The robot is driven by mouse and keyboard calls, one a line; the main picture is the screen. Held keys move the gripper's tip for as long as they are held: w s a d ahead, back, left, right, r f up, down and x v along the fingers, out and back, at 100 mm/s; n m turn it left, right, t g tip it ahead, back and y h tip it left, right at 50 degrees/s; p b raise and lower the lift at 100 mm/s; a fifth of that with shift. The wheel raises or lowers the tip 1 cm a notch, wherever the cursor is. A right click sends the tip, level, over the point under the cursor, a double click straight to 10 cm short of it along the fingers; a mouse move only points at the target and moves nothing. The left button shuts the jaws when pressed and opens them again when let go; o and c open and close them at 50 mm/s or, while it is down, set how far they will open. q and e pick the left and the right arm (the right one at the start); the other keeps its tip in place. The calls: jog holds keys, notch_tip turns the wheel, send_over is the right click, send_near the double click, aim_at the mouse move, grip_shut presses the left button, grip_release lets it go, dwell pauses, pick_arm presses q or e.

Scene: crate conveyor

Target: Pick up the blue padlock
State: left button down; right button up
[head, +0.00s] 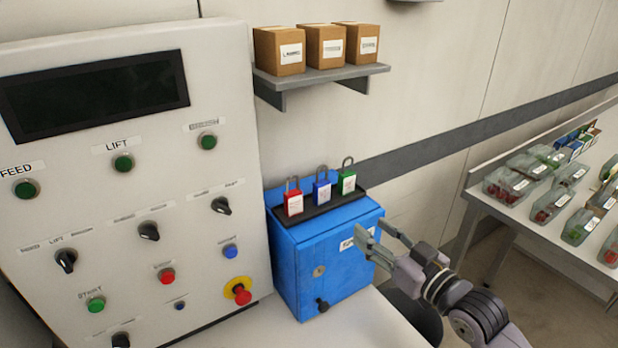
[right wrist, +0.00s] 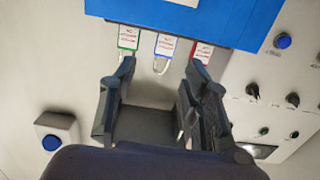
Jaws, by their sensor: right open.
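The blue padlock (head: 322,190) stands upright on a dark tray (head: 318,211) on top of the blue box (head: 330,265), between the red padlock (head: 293,201) and the green padlock (head: 347,183). My right gripper (head: 372,238) is open and empty, in front of the box's right side in the head view and apart from the padlocks. In the right wrist view, the blue padlock (right wrist: 164,45) shows beyond and between the open fingers (right wrist: 160,80), with the green padlock (right wrist: 129,38) and the red padlock (right wrist: 202,51) on either side. My left gripper is not in view.
A grey control panel (head: 200,175) with knobs and buttons stands left of the box. A wall shelf (head: 320,77) with cardboard boxes hangs above. A table (head: 530,222) with clear bins is at the right.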

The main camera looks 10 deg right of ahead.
notch_tip(320, 180, up, 2)
jog(key=a, duration=0.1)
jog(key=p, duration=0.2)
send_near(324, 188)
jog(key=shift+w+a+r+y, duration=0.1)
jog(key=shift+w+a+y, duration=0.3)
jog(key=shift+w, duration=0.45)
jog(key=x, duration=0.4)
jog(key=shift+w+p, duration=0.25)
jog(key=shift+p, duration=0.15)
jog(key=x, duration=0.2)
jog(key=p+x, duration=0.1)
jog(key=x, duration=0.1)
jog(key=shift+w+f, duration=0.25)
jog(key=shift+w, duration=0.2)
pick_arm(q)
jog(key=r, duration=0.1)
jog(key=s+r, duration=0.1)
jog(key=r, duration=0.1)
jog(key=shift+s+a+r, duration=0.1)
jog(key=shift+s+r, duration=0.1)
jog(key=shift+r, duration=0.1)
pick_arm(e)
jog(key=shift+c, duration=0.3)
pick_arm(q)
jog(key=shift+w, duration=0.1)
pick_arm(e)
jog(key=c, duration=0.9)
